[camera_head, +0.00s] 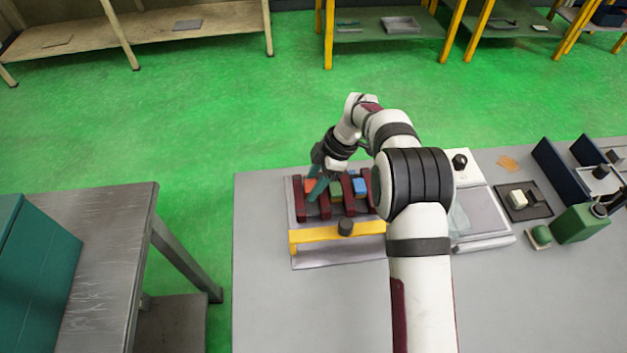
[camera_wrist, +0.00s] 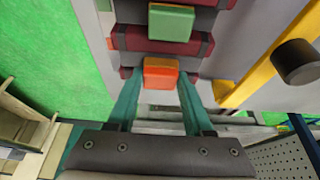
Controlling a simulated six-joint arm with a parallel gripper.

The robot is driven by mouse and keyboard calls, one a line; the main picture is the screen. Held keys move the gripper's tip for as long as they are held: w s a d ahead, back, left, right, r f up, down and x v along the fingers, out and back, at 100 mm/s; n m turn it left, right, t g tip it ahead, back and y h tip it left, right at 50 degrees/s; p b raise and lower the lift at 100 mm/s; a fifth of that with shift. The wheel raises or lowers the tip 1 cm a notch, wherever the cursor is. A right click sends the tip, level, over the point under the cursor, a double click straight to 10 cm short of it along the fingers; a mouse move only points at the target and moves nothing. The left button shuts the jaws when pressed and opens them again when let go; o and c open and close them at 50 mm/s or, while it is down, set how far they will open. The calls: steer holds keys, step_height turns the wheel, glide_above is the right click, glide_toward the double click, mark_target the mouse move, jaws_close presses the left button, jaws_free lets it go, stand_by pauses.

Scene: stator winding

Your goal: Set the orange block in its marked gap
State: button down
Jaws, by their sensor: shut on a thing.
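The orange block (camera_wrist: 160,74) sits between the two teal fingers of my gripper (camera_wrist: 159,85) in the wrist view. The gripper is shut on it. In the head view the orange block (camera_head: 311,185) shows at the left end of the stator, partly behind my gripper (camera_head: 316,186). The stator has dark red bars (camera_head: 325,199) with gaps between them. The block is at the leftmost gap, next to a dark red bar (camera_wrist: 190,41). I cannot tell how deep it sits. A green block (camera_wrist: 171,22) is in the neighbouring gap. A blue block (camera_head: 360,186) is further right.
A yellow bar (camera_head: 318,235) with a dark knob (camera_head: 345,228) runs along the near side of the fixture. The table's near left is clear.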

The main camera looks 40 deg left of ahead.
mark_target(313, 185)
steer(key=shift+f, duration=0.25)
jaws_free()
steer(key=shift+r, duration=3.55)
